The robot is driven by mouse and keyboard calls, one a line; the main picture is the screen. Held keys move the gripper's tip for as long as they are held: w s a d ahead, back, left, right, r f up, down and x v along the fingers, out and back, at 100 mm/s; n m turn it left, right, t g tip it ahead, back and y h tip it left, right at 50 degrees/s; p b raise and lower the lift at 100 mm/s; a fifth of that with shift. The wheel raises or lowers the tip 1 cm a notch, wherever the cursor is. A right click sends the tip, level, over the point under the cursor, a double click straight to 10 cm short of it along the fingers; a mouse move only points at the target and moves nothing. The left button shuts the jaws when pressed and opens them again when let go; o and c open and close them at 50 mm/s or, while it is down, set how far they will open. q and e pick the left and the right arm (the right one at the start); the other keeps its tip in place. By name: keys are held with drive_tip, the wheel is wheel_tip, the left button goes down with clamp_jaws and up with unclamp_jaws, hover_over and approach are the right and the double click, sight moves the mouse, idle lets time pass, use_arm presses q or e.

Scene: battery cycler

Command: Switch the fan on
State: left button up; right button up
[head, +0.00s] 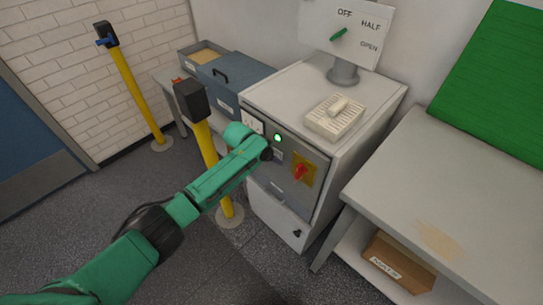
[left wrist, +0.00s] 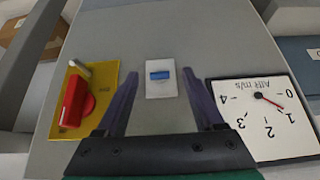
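My left gripper (head: 268,154) is at the front panel of a grey cabinet (head: 318,167). In the left wrist view its two fingers (left wrist: 160,72) are apart with nothing held. Between them on the panel is a white plate with a small blue rocker switch (left wrist: 160,75); contact cannot be told. A red rotary handle on a yellow plate (head: 301,171) is on the same panel, also in the left wrist view (left wrist: 76,100). A white "AIR m/s" dial (left wrist: 265,117) has its red needle near 1. My right gripper is not in view.
A green lamp (head: 278,138) is lit on the panel. An OFF/HALF/OPEN board (head: 352,24) with a green pointer and a pale vented block (head: 335,118) stand on the cabinet. A yellow post (head: 207,145) is close behind my left arm. A grey table (head: 460,190) is at right.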

use_arm(q)
drive_tip(key=shift+r, duration=0.1)
drive_tip(key=v, duration=1.4)
drive_tip(key=shift+a, duration=0.15)
drive_tip(key=shift+r, duration=0.15)
drive_tip(key=s+a+f+n+y, duration=0.15)
drive_tip(key=a+f, duration=0.25)
drive_tip(key=f, duration=0.5)
drive_tip(key=s+a+f+n, duration=0.2)
drive_tip(key=a+f, duration=0.2)
drive_tip(key=f, duration=0.6)
drive_tip(key=s+a+f+n+y, duration=0.15)
drive_tip(key=a+f, duration=0.25)
drive_tip(key=f, duration=0.5)
drive_tip(key=s+a+f+n+g, duration=0.1)
drive_tip(key=s+a+f, duration=0.2)
drive_tip(key=s+f, duration=0.5)
drive_tip(key=s+a+f+g, duration=0.1)
drive_tip(key=s+a+f, duration=0.1)
drive_tip(key=s+f, duration=0.65)
drive_tip(key=s+a+f+g+y, duration=0.1)
drive_tip(key=s+f+g, duration=0.1)
drive_tip(key=s, duration=1.9)
drive_tip(key=shift+s+a+f, duration=0.2)
drive_tip(key=shift+s+f, duration=0.15)
drive_tip(key=shift+f, duration=0.3)
